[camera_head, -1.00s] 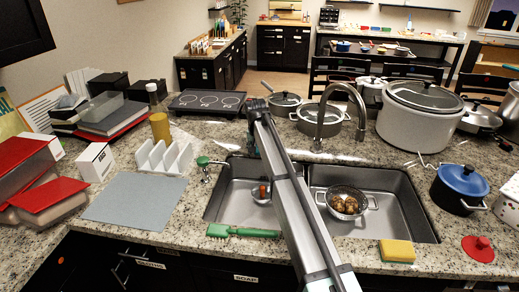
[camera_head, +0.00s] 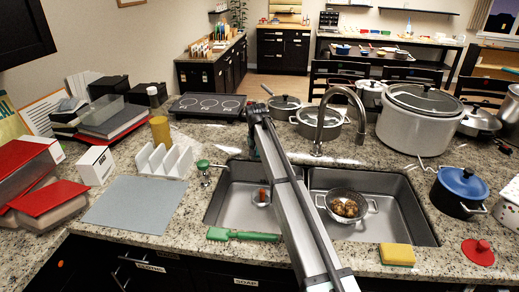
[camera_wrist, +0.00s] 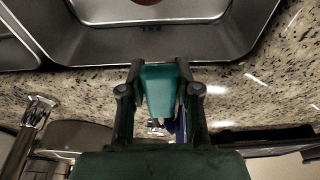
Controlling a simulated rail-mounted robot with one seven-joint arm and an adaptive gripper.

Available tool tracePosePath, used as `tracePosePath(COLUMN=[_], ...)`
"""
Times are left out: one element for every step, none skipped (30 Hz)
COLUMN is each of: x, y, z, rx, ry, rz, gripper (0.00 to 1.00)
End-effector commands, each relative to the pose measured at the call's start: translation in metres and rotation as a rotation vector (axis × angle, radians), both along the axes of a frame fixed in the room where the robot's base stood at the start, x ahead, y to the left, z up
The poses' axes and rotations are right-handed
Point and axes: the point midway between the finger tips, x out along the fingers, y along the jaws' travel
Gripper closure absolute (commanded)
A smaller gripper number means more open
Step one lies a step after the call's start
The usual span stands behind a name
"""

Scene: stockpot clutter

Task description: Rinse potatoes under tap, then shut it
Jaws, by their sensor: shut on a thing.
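Several brown potatoes (camera_head: 345,207) lie in a metal colander (camera_head: 368,204) in the right basin of the sink (camera_head: 410,218). The curved silver tap (camera_head: 357,105) arches behind that basin; I see no water stream. In the wrist view, my gripper (camera_wrist: 160,68) is shut on a teal piece (camera_wrist: 160,92) over the counter behind the sink. The tap's metal base (camera_wrist: 38,112) is off to the left there. I cannot tell whether the teal piece is the tap's handle. In the head view, my arm hides the fingers and most of what they hold.
A small bowl (camera_head: 257,199) with a reddish item sits in the left basin. A green brush (camera_head: 243,235) and yellow sponge (camera_head: 397,254) lie on the front edge. Pots, including a large stockpot (camera_head: 412,130), crowd the right and back. A grey mat (camera_head: 135,204) lies bare at left.

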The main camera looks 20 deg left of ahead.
Motion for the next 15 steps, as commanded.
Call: tracePosePath(x=[0.002,0.002,0.002,0.002,0.002,0.003,0.003,0.003,0.003,0.003,0.004,0.004,0.004,0.004,0.004], y=[0.001,0.001,0.001,0.001,0.001,0.001,0.001,0.001,0.001,0.002,0.002,0.002,0.002,0.002,0.002], z=[0.005,0.006,0.007,0.008,0.009,0.010,0.011,0.012,0.014,0.015,0.015,0.017,0.018,0.019,0.020], rx=[-0.003,-0.005,-0.007,-0.010,-0.012,-0.014,-0.015,-0.017,-0.020,-0.022,-0.024,-0.026,-0.028,-0.030,-0.033], ry=[0.015,0.022,0.033,0.042,0.050,0.060,0.069,0.078,0.089,0.097,0.106,0.117,0.125,0.134,0.145], rz=[0.000,0.000,0.000,0.000,0.000,0.000,0.000,0.000,0.000,0.000,0.000,0.000,0.000,0.000,0.000], gripper=[0.88,0.88,0.88,0.88,0.88,0.88,0.88,0.88,0.88,0.88,0.88,0.88,0.88,0.88,0.88])
